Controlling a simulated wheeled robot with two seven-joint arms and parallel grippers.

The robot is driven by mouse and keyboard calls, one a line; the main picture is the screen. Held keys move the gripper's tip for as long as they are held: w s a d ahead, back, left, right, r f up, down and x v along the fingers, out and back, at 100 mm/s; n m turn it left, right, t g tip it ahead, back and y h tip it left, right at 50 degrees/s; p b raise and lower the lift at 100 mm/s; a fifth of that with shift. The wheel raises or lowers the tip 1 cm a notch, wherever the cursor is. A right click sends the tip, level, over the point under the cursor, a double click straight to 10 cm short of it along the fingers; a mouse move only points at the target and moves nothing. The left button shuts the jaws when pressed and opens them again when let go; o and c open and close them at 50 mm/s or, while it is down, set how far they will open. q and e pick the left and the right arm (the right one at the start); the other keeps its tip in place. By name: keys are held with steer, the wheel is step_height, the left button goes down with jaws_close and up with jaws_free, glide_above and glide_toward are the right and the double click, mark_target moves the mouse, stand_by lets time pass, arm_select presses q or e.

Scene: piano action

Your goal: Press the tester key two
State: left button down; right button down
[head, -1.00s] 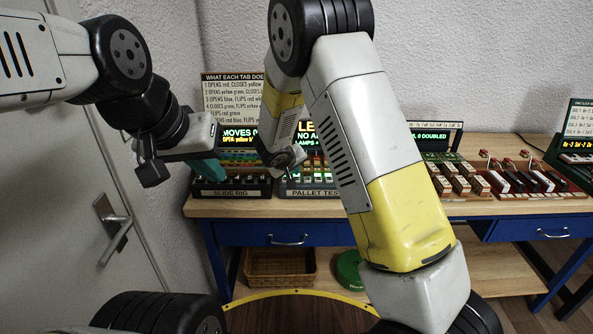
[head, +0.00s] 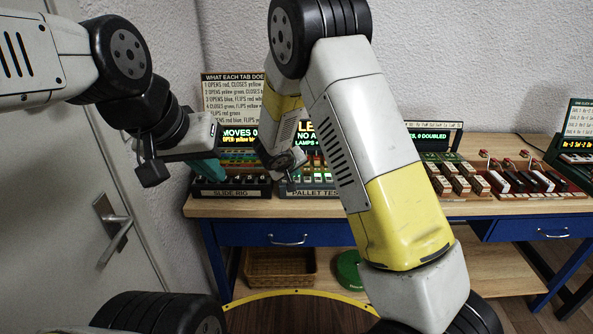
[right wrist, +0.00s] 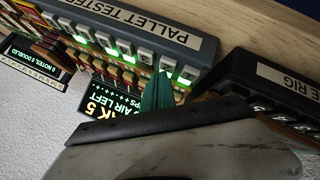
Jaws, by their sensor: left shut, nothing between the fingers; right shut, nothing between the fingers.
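In the right wrist view the pallet tester (right wrist: 150,27) shows upside down. The green fingers of my right gripper (right wrist: 160,86) are shut and empty, close to the keys near the row's right end. My left gripper (head: 208,171) is shut and empty above the slide rig.
The slide rig (head: 230,189) stands just left of the tester and also shows in the right wrist view (right wrist: 280,80). Lit displays and a printed card (head: 232,95) stand behind. More key racks (head: 530,180) sit on the bench's right side. The bench front edge is clear.

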steer(key=shift+f, duration=0.4)
stand_by(0.6)
steer(key=shift+r, duration=0.8)
steer(key=shift+r, duration=2.55)
step_height(320, 180, up, 8)
